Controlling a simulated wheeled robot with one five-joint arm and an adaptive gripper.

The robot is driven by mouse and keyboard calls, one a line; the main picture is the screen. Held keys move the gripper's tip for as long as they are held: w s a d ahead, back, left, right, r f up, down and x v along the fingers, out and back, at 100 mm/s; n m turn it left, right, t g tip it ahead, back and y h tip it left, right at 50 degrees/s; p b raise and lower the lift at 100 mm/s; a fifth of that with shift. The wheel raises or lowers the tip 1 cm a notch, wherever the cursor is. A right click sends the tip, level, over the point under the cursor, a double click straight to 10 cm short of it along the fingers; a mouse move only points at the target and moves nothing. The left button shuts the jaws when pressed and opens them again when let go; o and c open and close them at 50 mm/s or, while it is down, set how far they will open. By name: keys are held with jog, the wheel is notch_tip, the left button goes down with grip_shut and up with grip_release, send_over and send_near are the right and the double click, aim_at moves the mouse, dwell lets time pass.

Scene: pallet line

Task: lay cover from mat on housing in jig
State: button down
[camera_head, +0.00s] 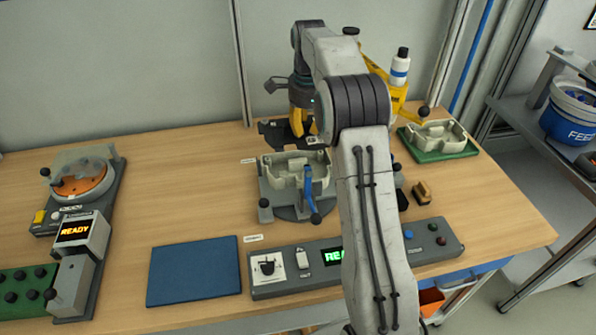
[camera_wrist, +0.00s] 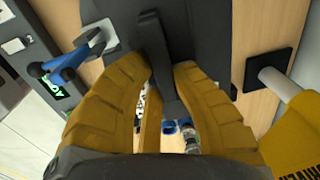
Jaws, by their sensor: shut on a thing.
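A pale open housing (camera_head: 292,170) sits in the grey jig (camera_head: 268,200) at the middle of the bench. In the wrist view my gripper (camera_wrist: 166,112) pinches a raised dark rib of the cover (camera_wrist: 205,30). The housing is hidden there. The blue mat (camera_head: 195,271) is bare.
A control box (camera_head: 355,258) stands in front of the jig. A second pale housing (camera_head: 437,137) lies on a green mat (camera_head: 440,153) at right, near a white bottle (camera_head: 400,68). A READY station (camera_head: 80,240) stands at left. The bench left of the jig is clear.

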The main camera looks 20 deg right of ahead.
send_near(305, 159)
jog(key=shift+s+a+f+b, duration=0.2)
jog(key=shift+s+f, duration=0.25)
jog(key=shift+f, duration=0.6)
jog(key=shift+s+a+f+b, duration=0.1)
jog(key=shift+s+a+f, duration=0.3)
jog(key=shift+f, duration=0.65)
jog(key=shift+s+a+f+b, duration=0.15)
jog(key=shift+s+f, duration=0.3)
jog(key=shift+f, duration=0.65)
jog(key=c, duration=1.1)
grip_release()
jog(key=shift+c, duration=0.2)
jog(key=shift+r, duration=0.1)
